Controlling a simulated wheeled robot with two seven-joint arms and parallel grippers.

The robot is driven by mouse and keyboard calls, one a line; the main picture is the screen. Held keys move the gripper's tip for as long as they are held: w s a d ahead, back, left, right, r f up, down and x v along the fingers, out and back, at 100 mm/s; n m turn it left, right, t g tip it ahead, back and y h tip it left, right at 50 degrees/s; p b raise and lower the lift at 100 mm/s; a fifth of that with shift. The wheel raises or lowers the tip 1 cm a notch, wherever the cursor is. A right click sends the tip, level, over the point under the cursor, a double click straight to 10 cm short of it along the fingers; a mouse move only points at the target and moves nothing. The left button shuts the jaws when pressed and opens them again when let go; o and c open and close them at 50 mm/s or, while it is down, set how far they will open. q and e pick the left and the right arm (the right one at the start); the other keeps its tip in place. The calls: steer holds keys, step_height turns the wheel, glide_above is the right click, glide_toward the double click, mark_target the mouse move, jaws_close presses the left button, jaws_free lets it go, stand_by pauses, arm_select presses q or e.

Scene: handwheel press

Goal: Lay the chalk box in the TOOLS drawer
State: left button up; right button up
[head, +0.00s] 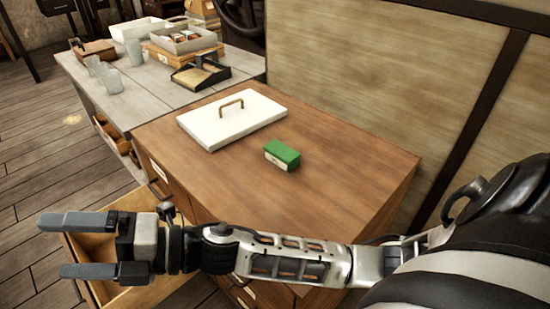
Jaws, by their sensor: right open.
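A small green box with a pale label, which looks like the chalk box (282,155), lies on the brown wooden cabinet top, just right of a white lid. An open wooden drawer (138,297) sticks out of the cabinet at the lower left. My arm hides part of it, and I cannot read a TOOLS label on it. My right gripper (58,246) is open and empty, above the open drawer's outer side with its fingers pointing left. It is well away from the green box. My left gripper is not in view.
The white lid with a brass handle (232,119) lies flat on the cabinet top (340,170). A grey table (140,88) behind holds trays, glasses and a dustpan-like black thing (201,73). A wooden panel (390,80) stands behind the cabinet. The cabinet top's right part is clear.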

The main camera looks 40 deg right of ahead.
steer(key=s+a+f+n+g, duration=0.1)
steer(key=a+f+n+g, duration=0.1)
steer(key=n+g, duration=0.6)
steer(key=n+g+h+b, duration=0.1)
steer(key=n+h+b, duration=0.3)
steer(key=n+h, duration=1.6)
glide_toward(282, 150)
steer(key=f+m+h, duration=0.1)
steer(key=a+f+m+h+b, duration=0.1)
steer(key=f+m, duration=0.1)
steer(key=a+f+m+h+b, duration=0.1)
steer(key=h, duration=0.1)
steer(key=shift+w+f, duration=0.15)
steer(key=shift+f, duration=0.1)
steer(key=b+x, duration=0.3)
steer(key=x, duration=0.3)
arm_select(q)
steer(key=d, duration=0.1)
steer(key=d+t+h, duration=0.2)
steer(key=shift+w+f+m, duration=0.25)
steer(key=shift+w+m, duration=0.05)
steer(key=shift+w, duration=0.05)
